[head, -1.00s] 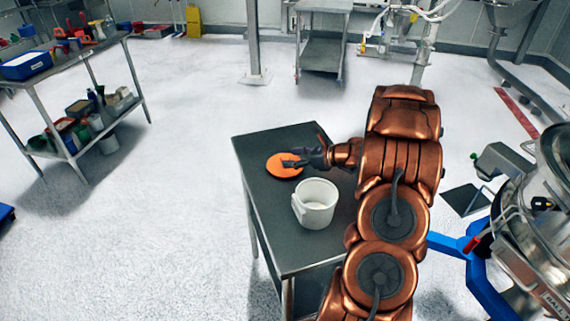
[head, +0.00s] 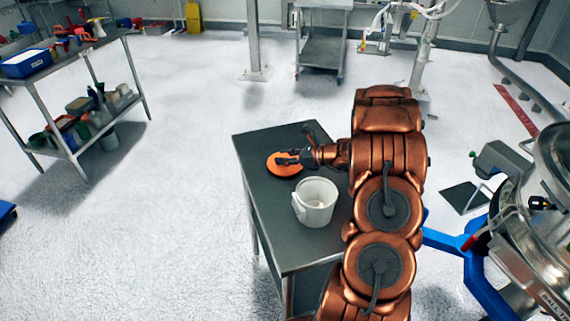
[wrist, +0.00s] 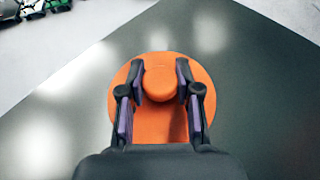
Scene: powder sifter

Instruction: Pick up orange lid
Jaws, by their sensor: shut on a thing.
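The orange lid (head: 283,170) is a flat disc at the far left part of the dark table (head: 275,225). In the wrist view the lid (wrist: 152,126) shows a round raised knob (wrist: 161,83) on its middle. My gripper (head: 285,160) reaches over the lid from the right. In the wrist view my gripper (wrist: 160,84) has one finger on each side of the knob and is shut on it. The lid appears to lie on or very close to the table; I cannot tell whether there is a gap under it.
A white bucket (head: 316,204), open at the top, stands on the table in front of the lid. A metal machine on a blue frame (head: 470,262) stands at the right. A shelf table (head: 70,60) with tools is at the left. The floor between is clear.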

